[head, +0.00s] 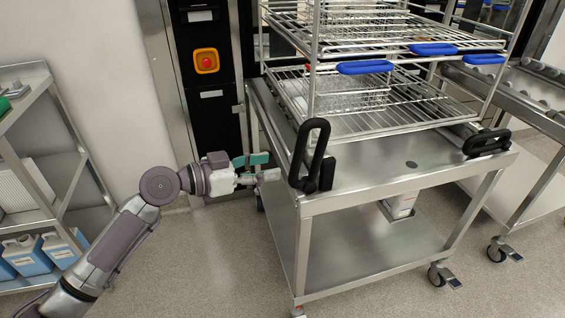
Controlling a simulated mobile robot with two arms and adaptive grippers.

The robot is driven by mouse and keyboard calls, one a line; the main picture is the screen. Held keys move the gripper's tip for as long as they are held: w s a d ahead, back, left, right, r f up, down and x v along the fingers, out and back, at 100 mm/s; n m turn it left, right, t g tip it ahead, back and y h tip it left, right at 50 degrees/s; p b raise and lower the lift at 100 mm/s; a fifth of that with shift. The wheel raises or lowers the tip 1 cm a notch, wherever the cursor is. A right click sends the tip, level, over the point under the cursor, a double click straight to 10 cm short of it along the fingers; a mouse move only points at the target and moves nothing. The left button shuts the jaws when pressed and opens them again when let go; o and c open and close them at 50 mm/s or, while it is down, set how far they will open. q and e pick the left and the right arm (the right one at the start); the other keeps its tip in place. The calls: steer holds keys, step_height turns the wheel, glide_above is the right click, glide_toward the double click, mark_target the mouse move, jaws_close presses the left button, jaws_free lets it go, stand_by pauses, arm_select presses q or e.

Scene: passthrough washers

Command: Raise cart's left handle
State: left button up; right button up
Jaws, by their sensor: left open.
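The cart (390,172) is a stainless steel trolley in the middle of the head view. Its left handle (312,160) is a black loop at the near left corner of the top, and it stands upright. The cart's right handle (487,142) is a similar black loop at the near right corner and sits lower and flatter. My left gripper (271,167) is open and empty, just left of the left handle beside the cart's left edge. A small gap shows between its fingertips and the handle. My right gripper is out of view.
A wire rack with blue handles (365,67) stands on the cart. A dark panel with a red button (207,61) is behind. A shelf with blue containers (27,255) is at left, and a roller conveyor (530,88) at right. Floor in front is clear.

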arm_select(q)
steer(key=v, duration=0.6)
steer(key=shift+w, duration=0.1)
